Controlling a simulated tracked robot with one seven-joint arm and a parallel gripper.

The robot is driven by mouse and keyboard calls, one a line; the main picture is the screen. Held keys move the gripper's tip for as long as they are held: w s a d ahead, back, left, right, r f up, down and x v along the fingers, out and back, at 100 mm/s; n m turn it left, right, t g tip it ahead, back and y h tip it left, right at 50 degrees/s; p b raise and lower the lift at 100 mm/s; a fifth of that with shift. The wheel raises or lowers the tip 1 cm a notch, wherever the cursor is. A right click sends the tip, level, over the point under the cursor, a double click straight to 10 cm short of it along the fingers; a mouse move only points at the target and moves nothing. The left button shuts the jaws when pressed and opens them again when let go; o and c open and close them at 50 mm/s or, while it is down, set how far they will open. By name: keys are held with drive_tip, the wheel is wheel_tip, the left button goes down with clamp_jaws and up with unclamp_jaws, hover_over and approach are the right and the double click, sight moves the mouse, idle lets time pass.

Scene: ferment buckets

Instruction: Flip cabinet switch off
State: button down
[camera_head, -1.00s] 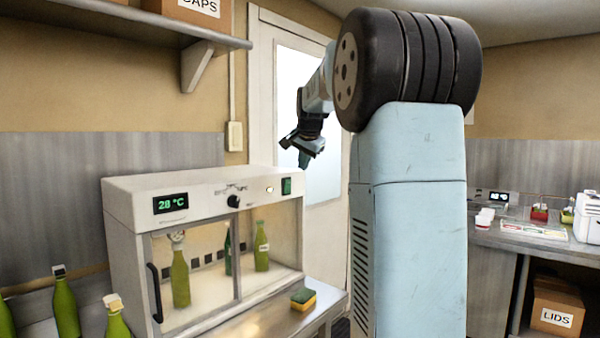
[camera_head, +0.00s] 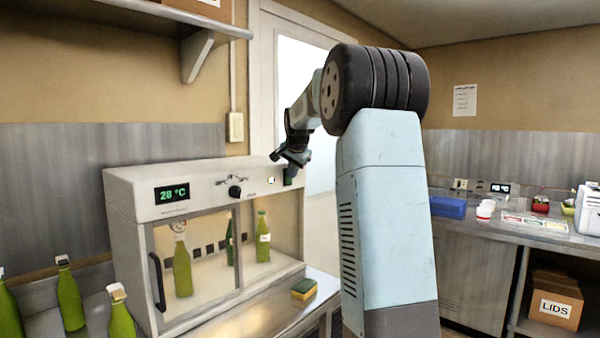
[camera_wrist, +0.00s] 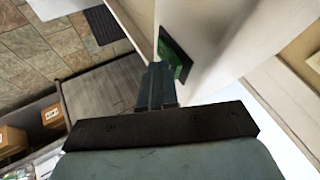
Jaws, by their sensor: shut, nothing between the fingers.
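The white cabinet (camera_head: 130,205) stands on the steel counter at left, with a lit "28 °C" display and a black knob on its front panel. Its green switch (camera_head: 289,177) is at the right end of that panel, partly hidden behind my gripper (camera_head: 287,163). In the wrist view the green switch (camera_wrist: 175,58) sits in a dark frame on the white panel, just beyond the fingertips (camera_wrist: 160,68). My gripper is shut and empty, its tips close to the switch. I cannot tell whether they touch it, nor which way the switch is set.
Green bottles stand inside the cabinet behind its glass, and several more (camera_head: 68,298) stand at left. A yellow and green sponge (camera_head: 304,289) lies on the counter before the cabinet. A shelf (camera_head: 190,22) hangs above.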

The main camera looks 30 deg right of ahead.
idle(0.3)
idle(0.4)
drive_tip(key=shift+r, duration=0.2)
drive_tip(key=shift+r, duration=0.65)
